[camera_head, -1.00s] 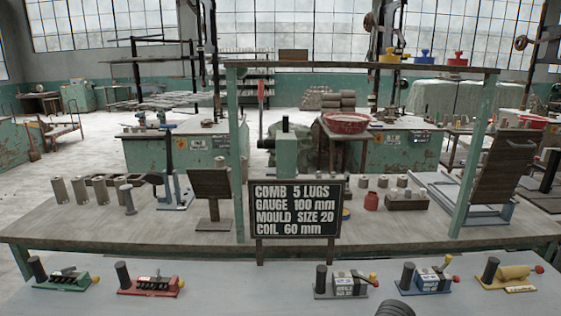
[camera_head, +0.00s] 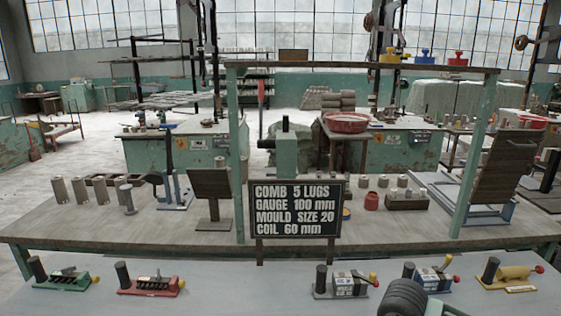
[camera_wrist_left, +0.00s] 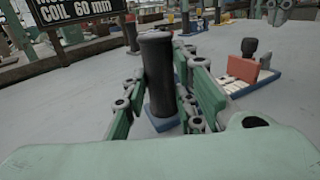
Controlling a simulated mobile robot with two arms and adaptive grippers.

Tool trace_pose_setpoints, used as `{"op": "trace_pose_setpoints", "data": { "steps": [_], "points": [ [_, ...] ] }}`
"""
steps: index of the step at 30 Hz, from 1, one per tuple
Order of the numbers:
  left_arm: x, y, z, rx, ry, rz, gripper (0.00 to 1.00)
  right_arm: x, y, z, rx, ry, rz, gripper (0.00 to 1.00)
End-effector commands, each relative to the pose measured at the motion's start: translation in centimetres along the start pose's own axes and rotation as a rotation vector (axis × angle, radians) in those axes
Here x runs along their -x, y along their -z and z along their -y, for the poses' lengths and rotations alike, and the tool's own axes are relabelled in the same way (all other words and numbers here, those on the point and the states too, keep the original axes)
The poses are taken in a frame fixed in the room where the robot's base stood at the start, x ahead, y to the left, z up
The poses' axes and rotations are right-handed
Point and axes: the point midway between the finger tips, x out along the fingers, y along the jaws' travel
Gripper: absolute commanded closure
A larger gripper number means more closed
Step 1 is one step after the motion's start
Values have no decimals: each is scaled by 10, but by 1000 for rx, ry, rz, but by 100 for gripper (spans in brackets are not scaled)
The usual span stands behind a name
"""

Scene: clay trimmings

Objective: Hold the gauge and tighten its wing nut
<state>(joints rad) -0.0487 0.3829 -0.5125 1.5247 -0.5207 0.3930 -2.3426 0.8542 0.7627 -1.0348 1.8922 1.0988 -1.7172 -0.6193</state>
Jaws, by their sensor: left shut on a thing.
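A blue-based device (camera_head: 430,287), which I take for the gauge, stands on the front bench. It has a black post (camera_head: 408,269) at its left, a pale block, and red and yellow knobs at its right. I cannot tell which part is the wing nut. In the left wrist view, the green fingers of my left gripper (camera_wrist_left: 163,100) are on both sides of the upright black post (camera_wrist_left: 158,65), shut on it above its blue base. In the head view my dark round arm part hides the device's front left. My right gripper is not in view.
A similar grey-based device (camera_head: 342,286) stands to the left and a yellow one (camera_head: 510,275) to the right. Red (camera_head: 150,286) and green (camera_head: 65,281) devices stand further left. The sign (camera_head: 296,209) reads gauge 100 mm. The bench between the red and grey devices is clear.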

Motion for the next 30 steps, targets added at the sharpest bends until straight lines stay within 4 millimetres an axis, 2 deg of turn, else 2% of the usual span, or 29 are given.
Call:
{"op": "trace_pose_setpoints", "data": {
  "steps": [4,14,15,21,30],
  "points": [
    [0,1,0,-2,0,-2,100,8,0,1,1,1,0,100],
    [0,1,1,-2,2,-2,100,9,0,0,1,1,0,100],
    [0,1,1,-2,2,-2,71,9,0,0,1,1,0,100],
    [0,1,1,-1,2,-2,54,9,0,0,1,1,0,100],
    [1,1,2,0,2,-2,53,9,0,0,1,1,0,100]
  ]
}}
